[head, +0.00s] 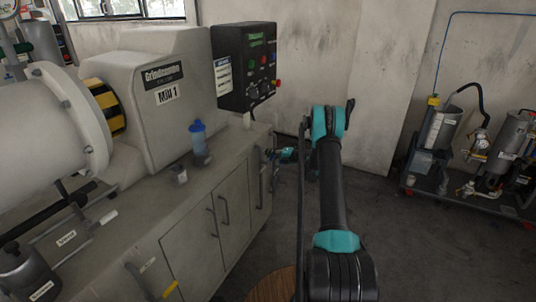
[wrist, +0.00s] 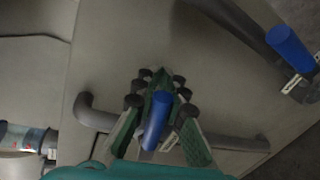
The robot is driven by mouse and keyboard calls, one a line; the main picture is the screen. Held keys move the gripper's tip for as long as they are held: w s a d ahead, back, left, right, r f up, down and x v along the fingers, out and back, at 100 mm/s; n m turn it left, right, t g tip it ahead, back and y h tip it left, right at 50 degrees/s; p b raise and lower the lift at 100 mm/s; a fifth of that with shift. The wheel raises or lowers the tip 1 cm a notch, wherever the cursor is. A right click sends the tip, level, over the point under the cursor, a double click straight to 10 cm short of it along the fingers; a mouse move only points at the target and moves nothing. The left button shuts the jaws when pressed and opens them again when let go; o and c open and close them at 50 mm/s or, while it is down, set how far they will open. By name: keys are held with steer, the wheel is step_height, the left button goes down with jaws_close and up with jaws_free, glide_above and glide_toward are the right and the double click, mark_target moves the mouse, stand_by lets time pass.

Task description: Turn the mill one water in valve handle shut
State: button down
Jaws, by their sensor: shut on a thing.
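Mill 1 (head: 150,125) stands on a grey cabinet at the left in the head view. My gripper (head: 285,154) is at the right end of that cabinet, small and partly hidden by my arm. In the wrist view, my gripper (wrist: 158,95) is shut on a blue valve handle (wrist: 157,120), which sits between its green fingers in front of a grey pipe (wrist: 235,143). A second blue handle (wrist: 289,48) with a small white tag is at the upper right, apart from my gripper. The tag lettering is too small to read, so I cannot tell the handles apart by name.
A control box (head: 245,65) hangs behind the mill. Cabinet door handles (head: 224,208) stick out at the front. A cart with metal tanks (head: 440,128) stands at the right. The floor between is mostly clear.

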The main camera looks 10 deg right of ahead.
steer(key=shift+d, duration=0.1)
steer(key=c, duration=1.6)
jaws_free()
steer(key=shift+c, duration=0.2)
steer(key=v, duration=1.2)
